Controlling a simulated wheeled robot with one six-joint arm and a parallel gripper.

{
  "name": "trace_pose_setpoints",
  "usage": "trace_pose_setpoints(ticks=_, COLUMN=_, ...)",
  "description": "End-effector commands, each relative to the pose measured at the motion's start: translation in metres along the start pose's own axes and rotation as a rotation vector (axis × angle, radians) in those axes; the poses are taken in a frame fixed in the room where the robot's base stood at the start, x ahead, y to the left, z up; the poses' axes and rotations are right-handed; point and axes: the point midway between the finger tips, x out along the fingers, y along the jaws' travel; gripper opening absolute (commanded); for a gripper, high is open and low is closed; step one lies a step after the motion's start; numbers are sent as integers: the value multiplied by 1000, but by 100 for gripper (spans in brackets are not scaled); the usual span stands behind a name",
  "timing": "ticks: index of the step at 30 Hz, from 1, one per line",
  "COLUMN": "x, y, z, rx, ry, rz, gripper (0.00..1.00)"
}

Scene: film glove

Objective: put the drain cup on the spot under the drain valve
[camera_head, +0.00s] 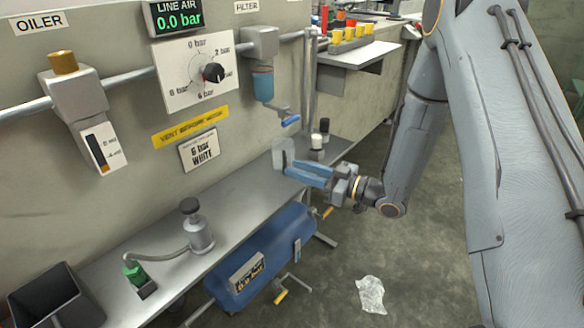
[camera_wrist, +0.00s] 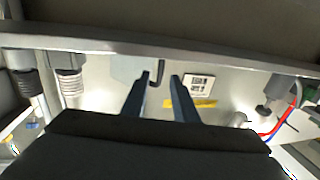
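The drain cup (camera_head: 282,152) is a pale see-through cup at the shelf's back, below and slightly left of the drain valve (camera_head: 289,121) with its blue lever. It also shows in the wrist view (camera_wrist: 127,68), with a dark hook-like handle (camera_wrist: 157,74). My gripper (camera_head: 291,170) reaches in from the right with its blue fingers at the cup. In the wrist view the gripper (camera_wrist: 160,74) has its fingers apart, with the handle between their tips and a gap on at least one side. The spot under the valve is not distinguishable; whether the cup's base touches the shelf is unclear.
Small bottles with white and black caps (camera_head: 317,142) stand close behind the gripper. The metal shelf (camera_head: 240,190) is bare left of the cup, up to a grey canister (camera_head: 199,233). The filter bowl (camera_head: 263,84) hangs above. A blue tank (camera_head: 265,258) is below the shelf.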

Motion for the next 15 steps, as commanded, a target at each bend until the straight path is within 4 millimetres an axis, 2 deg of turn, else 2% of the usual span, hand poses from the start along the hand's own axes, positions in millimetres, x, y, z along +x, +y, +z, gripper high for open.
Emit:
trace_pose_setpoints(ticks=3, x=-28, y=1, z=-1, rx=1, ry=0, rz=6, gripper=26)
trace_pose_setpoints(ticks=9, x=-66, y=1, z=-1, rx=1, ry=0, rz=5, gripper=26)
trace_pose_setpoints(ticks=15, x=-89, y=0, z=0, rx=0, ry=0, rz=3, gripper=26)
